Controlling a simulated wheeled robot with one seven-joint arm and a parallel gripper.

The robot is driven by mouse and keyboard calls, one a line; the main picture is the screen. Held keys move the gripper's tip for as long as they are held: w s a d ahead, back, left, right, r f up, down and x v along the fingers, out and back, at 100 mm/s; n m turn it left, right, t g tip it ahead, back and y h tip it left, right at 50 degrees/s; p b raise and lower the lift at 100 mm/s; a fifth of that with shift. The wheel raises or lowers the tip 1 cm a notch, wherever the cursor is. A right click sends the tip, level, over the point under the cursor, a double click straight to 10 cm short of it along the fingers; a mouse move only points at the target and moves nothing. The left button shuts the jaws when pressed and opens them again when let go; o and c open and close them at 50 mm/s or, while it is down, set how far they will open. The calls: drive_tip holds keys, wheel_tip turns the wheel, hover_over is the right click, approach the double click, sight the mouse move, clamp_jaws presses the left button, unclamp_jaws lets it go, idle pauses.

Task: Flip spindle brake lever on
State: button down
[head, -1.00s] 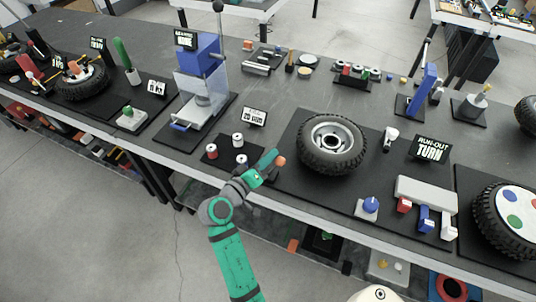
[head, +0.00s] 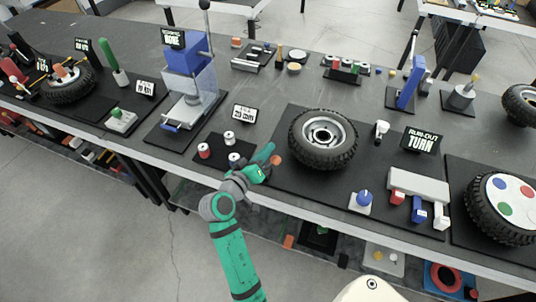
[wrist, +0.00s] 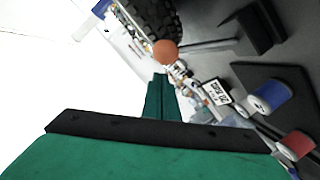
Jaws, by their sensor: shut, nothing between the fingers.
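The brake lever (wrist: 210,45) shows in the wrist view as a grey rod with an orange-brown ball knob (wrist: 165,52), running to a black block (wrist: 258,30). In the head view the knob (head: 277,160) sits at the left side of the wheel (head: 323,139), and my gripper hides most of the rod. My green gripper (head: 268,152) is shut and empty, just left of the knob. In the wrist view my fingertips (wrist: 160,82) end just below the knob in the picture. I cannot tell whether they touch it.
Right of the wheel are a blue knob (head: 363,200) and a grey block with coloured levers (head: 418,185).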

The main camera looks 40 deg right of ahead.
drive_tip(key=w+r+v, duration=0.1)
drive_tip(key=v, duration=0.8)
drive_tip(key=shift+a+r, duration=0.3)
drive_tip(key=s+a+f+n+t+y, duration=0.4)
drive_tip(key=a+f+y, duration=0.1)
drive_tip(key=a+f, duration=0.45)
drive_tip(key=s+a+f+n+t+y, duration=0.3)
drive_tip(key=a+f+n+t+y, duration=0.15)
drive_tip(key=a+f, duration=0.45)
drive_tip(key=s+a+r+m+t+y, duration=0.1)
drive_tip(key=s+a+r+y, duration=0.2)
drive_tip(key=s, duration=0.6)
drive_tip(key=s+a+r+m+t+y, duration=0.1)
drive_tip(key=s+a+r+y, duration=0.2)
drive_tip(key=s, duration=0.7)
drive_tip(key=a+r, duration=0.2)
drive_tip(key=a, duration=0.2)
drive_tip(key=shift+r, duration=0.25)
